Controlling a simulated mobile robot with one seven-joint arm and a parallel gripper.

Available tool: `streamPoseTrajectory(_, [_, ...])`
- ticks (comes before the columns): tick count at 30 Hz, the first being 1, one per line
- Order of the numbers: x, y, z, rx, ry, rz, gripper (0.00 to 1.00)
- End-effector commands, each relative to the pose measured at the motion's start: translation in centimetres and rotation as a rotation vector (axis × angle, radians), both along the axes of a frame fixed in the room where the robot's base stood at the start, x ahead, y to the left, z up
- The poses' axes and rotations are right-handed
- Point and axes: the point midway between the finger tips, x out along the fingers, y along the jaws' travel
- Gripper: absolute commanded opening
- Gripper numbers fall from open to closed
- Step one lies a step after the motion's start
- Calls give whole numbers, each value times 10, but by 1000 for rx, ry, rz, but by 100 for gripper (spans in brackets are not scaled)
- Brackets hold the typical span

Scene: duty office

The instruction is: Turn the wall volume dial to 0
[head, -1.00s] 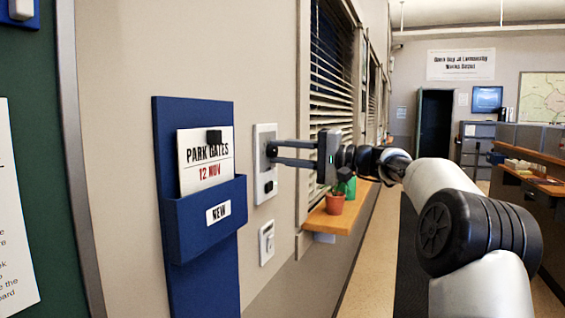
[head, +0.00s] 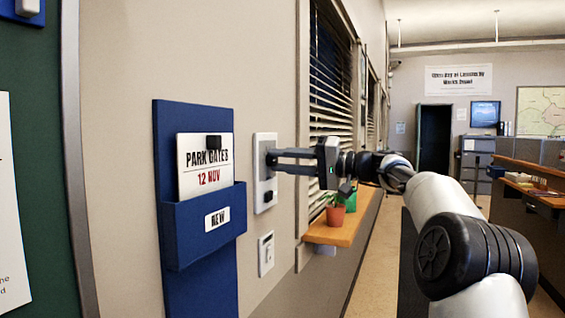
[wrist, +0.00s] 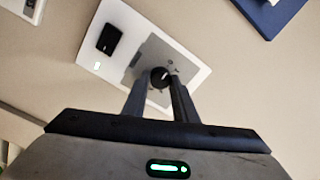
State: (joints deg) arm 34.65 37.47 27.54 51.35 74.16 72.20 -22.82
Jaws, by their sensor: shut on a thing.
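The wall volume dial (wrist: 160,74) is a small dark round knob with a pale pointer mark. It sits on a grey panel of a white wall plate (wrist: 187,60), which also shows in the head view (head: 265,196). My gripper (head: 271,160) reaches in from the right with its fingers at the plate. In the wrist view my gripper (wrist: 160,86) is shut on the dial, one finger on each side. The fingers hide part of the dial, and the scale marks are too small to read. A black switch (wrist: 108,39) is on the same plate.
A blue card holder (head: 170,240) hangs left of the plate. A smaller white wall plate (head: 266,254) is below. A wooden sill (head: 340,234) with a potted plant (head: 335,215) juts out under the blinds (head: 330,100), beneath my wrist.

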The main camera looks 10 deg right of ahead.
Motion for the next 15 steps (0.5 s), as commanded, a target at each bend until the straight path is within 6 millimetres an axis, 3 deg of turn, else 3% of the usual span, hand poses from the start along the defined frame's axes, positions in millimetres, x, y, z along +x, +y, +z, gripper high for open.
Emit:
streamPoseTrajectory(4, [0, -1, 0, -1, -1, -1, 3])
streamPoseTrajectory(5, [0, -1, 0, -1, -1, -1, 31])
streamPoseTrajectory(7, [0, -1, 0, -1, -1, -1, 42])
streamPoseTrajectory(15, [0, 0, 0, 0, 0, -1, 44])
